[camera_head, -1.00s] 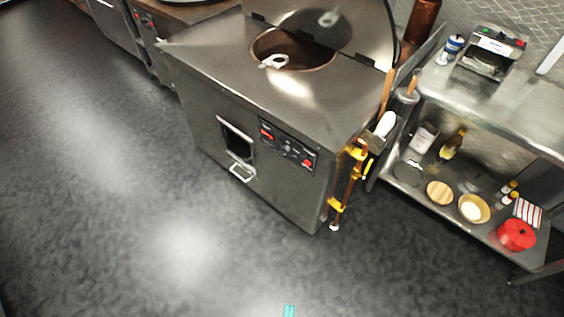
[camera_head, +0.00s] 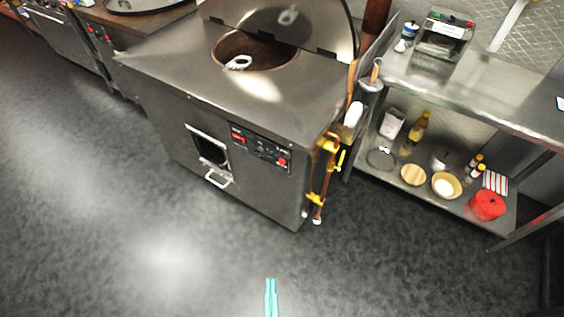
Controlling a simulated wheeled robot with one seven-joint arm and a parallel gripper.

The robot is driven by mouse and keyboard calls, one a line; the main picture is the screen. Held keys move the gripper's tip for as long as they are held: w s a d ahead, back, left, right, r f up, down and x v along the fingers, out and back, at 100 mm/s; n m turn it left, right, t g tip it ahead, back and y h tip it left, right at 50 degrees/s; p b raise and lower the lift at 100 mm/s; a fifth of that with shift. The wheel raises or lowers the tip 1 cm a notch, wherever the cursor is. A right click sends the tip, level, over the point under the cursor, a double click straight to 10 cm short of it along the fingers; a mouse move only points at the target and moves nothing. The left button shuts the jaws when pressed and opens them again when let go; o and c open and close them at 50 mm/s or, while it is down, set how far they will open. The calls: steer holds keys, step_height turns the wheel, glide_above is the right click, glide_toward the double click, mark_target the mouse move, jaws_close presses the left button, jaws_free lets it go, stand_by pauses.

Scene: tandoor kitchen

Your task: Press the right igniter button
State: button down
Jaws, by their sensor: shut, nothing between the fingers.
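The steel tandoor unit (camera_head: 160,118) stands ahead, left of centre, with its round lid raised. A dark control panel (camera_head: 262,150) is on its front face. A red button (camera_head: 282,161) shows at the panel's right end, and a red spot (camera_head: 238,139) at its left end. The small dark controls between are too small to tell apart, and I cannot read which are igniters. My gripper (camera_head: 271,283) shows as two teal fingers side by side at the bottom centre. It is shut and empty, well apart from the panel in the picture.
A framed opening (camera_head: 209,147) with a handle below sits left of the panel. Yellow-fitted pipes (camera_head: 318,190) stand by the unit's right corner. A steel shelf table (camera_head: 400,85) with bottles, bowls and a red pot (camera_head: 487,205) is at right. The floor in front is clear.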

mark_target(282, 162)
steer(key=w+f+n+t+y, duration=0.1)
steer(key=w+f+n+t, duration=0.1)
steer(key=w, duration=1.5)
steer(key=w+a+f+n+t+y, duration=0.1)
steer(key=w+n, duration=0.3)
steer(key=w, duration=1.3)
steer(key=shift+w+f+t+y, duration=0.3)
steer(key=shift+f+t, duration=0.3)
steer(key=shift+f, duration=0.25)
steer(key=w+d, duration=0.5)
steer(key=w, duration=0.2)
steer(key=shift+w+d, duration=0.1)
steer(key=shift+w, duration=0.1)
steer(key=shift+w+d, duration=0.15)
steer(key=shift+w, duration=0.1)
